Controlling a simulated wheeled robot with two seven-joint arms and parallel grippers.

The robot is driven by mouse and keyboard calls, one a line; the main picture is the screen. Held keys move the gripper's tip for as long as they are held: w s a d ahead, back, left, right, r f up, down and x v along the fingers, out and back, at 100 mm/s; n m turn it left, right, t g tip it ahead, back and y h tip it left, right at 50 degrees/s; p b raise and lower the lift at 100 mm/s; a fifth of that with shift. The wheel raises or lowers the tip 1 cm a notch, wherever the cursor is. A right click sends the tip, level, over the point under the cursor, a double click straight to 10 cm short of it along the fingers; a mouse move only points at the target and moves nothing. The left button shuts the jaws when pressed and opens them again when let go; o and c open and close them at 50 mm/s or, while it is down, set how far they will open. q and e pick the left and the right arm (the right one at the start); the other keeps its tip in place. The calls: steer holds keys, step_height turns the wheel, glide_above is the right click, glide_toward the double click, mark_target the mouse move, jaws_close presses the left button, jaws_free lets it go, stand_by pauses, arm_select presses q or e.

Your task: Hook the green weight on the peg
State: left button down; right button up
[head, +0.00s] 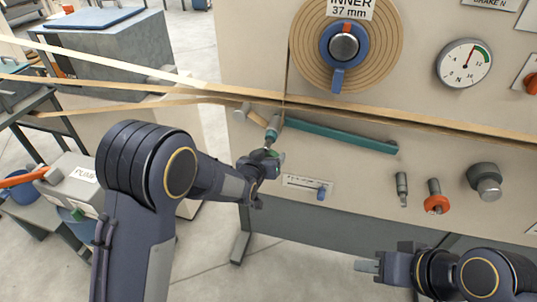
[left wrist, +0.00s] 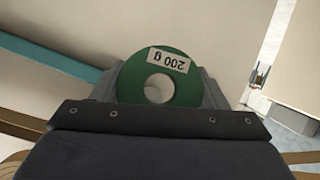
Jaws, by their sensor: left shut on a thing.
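The green weight (left wrist: 133,82) is a flat disc with a round centre hole and a "200 g" label, held between my left gripper's fingers in the left wrist view. In the head view the weight (head: 279,160) is mostly hidden by my left gripper (head: 266,160). This gripper is shut on it, just below the left end of a teal bar (head: 335,137) on the panel. A short peg-like stub (head: 272,130) sticks out at that end, just above the weight. The weight looks apart from it. My right gripper (head: 368,266) is at the lower right, away from the panel parts; its opening is unclear.
Tan bands (head: 210,97) run across the panel above my left gripper. A grey peg (head: 402,188), an orange-collared peg (head: 436,197) and a grey knob (head: 485,181) stick out to the right. A small slider plate (head: 305,184) lies below the bar.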

arm_select(q)
steer(key=s+a+r+p, duration=0.1)
steer(key=s+a, duration=0.2)
steer(key=s, duration=0.8)
steer(key=shift+a+p, duration=0.25)
steer(key=shift+p, duration=0.05)
stand_by(0.6)
